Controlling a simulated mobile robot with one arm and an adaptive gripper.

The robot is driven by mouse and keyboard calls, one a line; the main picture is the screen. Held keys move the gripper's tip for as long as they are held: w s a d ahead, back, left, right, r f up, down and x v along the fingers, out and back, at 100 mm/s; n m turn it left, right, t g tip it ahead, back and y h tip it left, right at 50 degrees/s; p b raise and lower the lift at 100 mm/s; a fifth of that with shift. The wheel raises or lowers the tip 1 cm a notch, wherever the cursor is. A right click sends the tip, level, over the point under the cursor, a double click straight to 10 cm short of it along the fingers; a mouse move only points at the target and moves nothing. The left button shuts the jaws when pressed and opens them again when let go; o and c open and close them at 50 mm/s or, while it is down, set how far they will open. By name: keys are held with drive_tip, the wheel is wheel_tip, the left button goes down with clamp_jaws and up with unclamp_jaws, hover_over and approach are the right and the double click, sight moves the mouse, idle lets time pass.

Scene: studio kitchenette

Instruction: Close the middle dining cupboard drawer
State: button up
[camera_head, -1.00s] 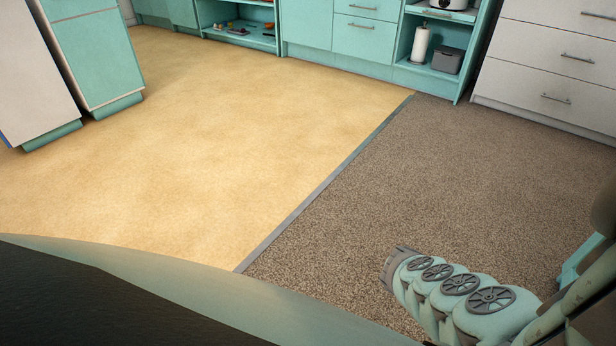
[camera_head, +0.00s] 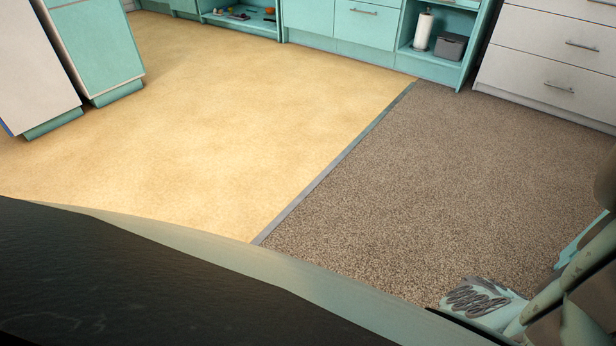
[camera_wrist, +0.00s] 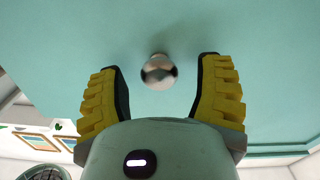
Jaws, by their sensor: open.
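In the wrist view, my gripper (camera_wrist: 160,64) is open, its two yellow ribbed fingers spread toward a plain teal surface. A round metal knob (camera_wrist: 158,71) sits on that surface between the fingertips, with a gap on each side. The teal panel (camera_wrist: 60,45) fills most of the wrist view and has a straight edge at lower right. Whether this panel is the middle drawer of the dining cupboard, and how far it stands out, I cannot tell. The head view does not show the fingers or this knob; my arm shows at its lower right.
In the head view, teal kitchen units (camera_head: 365,27) and a white drawer unit (camera_head: 541,60) line the back. A paper towel roll (camera_head: 422,31) and a grey box (camera_head: 451,46) stand on an open shelf. Yellow floor (camera_head: 200,120) and brown carpet (camera_head: 440,180) are clear.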

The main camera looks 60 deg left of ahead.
drive_tip(key=shift+w+d, duration=0.1)
drive_tip(key=shift+d, duration=0.2)
drive_tip(key=shift+o, duration=0.3)
clamp_jaws()
